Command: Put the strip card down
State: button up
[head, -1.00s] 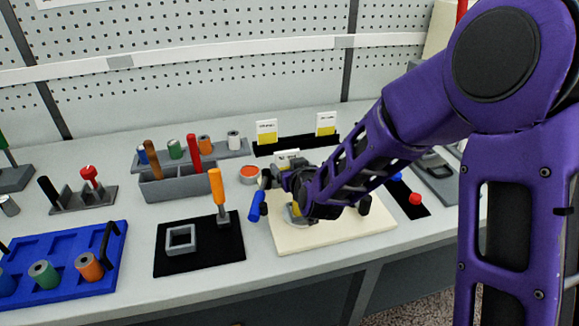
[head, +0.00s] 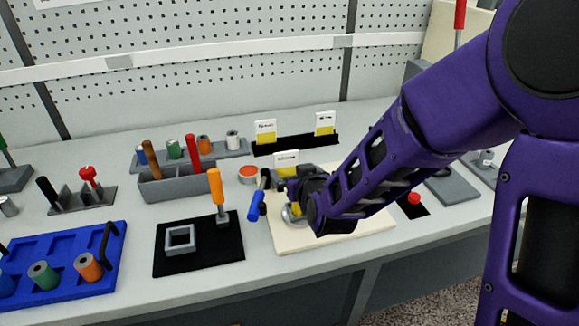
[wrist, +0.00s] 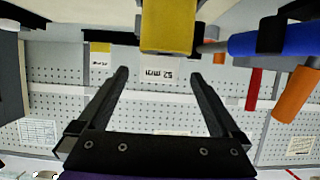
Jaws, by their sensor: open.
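The strip card (head: 286,158), white with yellow below, stands upright on the winding device in the head view. In the wrist view its white face (wrist: 157,73), with a printed label, shows upside down between and beyond my fingers. My gripper (wrist: 158,76) is open, with a finger on each side of the card in the picture; I see no contact. A yellow block (wrist: 167,28) covers the area above the card there. In the head view my wrist hides part of the device, and the fingertips are not clear.
The device stands on a cream board (head: 290,242), with a blue-handled crank (head: 255,206) at its left. Behind is a black card rack (head: 296,144) with a left card (head: 265,131) and a right card (head: 325,123). A black mat (head: 225,250) lies to the left, bearing an orange-handled tool (head: 216,187).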

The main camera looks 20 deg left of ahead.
jog(key=v, duration=0.6)
jog(key=shift+s+d, duration=0.15)
jog(key=shift+s, duration=0.05)
